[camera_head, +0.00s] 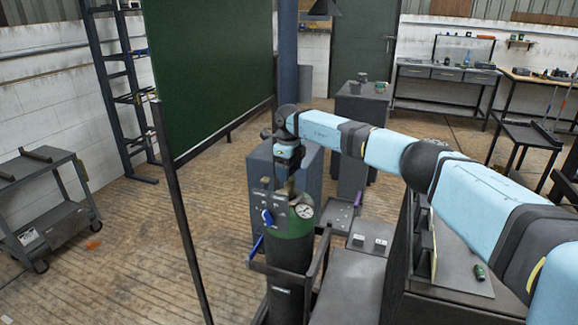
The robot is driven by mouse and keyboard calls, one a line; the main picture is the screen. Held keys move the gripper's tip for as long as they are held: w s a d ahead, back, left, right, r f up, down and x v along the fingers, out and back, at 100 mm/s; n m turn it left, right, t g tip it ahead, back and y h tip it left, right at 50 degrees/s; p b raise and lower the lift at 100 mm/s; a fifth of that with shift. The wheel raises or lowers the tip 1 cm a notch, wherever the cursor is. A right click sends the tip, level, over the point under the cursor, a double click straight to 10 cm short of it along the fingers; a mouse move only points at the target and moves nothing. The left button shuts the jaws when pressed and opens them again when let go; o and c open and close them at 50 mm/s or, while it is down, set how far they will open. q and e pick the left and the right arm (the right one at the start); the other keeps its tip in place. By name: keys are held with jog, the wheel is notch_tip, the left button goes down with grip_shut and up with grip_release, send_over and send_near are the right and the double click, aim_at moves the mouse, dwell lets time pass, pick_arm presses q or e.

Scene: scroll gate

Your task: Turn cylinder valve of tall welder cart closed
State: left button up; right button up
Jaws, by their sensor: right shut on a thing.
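The tall welder cart (318,258) stands at the lower middle, holding a dark gas cylinder (289,262) with a green shoulder (291,226). A round pressure gauge (304,210) and a blue part (267,217) sit near its top. My right arm reaches in from the right and its gripper (289,178) points down over the cylinder top. The right gripper is shut on the cylinder valve (290,192), which is mostly hidden by the fingers and the plate beside it. I cannot tell how far the valve is turned. My left gripper is out of view.
A green welding screen (210,70) with a dark post stands left of the cart. A grey trolley (42,205) is at the far left. A dark cabinet (455,262) stands close on the right, under my arm. The wooden floor between screen and trolley is mostly clear.

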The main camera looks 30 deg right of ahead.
jog(key=m+p, duration=0.1)
jog(key=m, duration=0.2)
jog(key=shift+r+m, duration=0.1)
jog(key=shift+m, duration=0.3)
jog(key=shift+m+p, duration=0.55)
jog(key=shift+m, duration=0.35)
jog(key=m+p, duration=0.2)
jog(key=m, duration=0.3)
jog(key=m+p, duration=0.2)
jog(key=m, duration=0.3)
jog(key=shift+m, duration=0.3)
jog(key=o, duration=0.9)
jog(key=shift+o, duration=0.2)
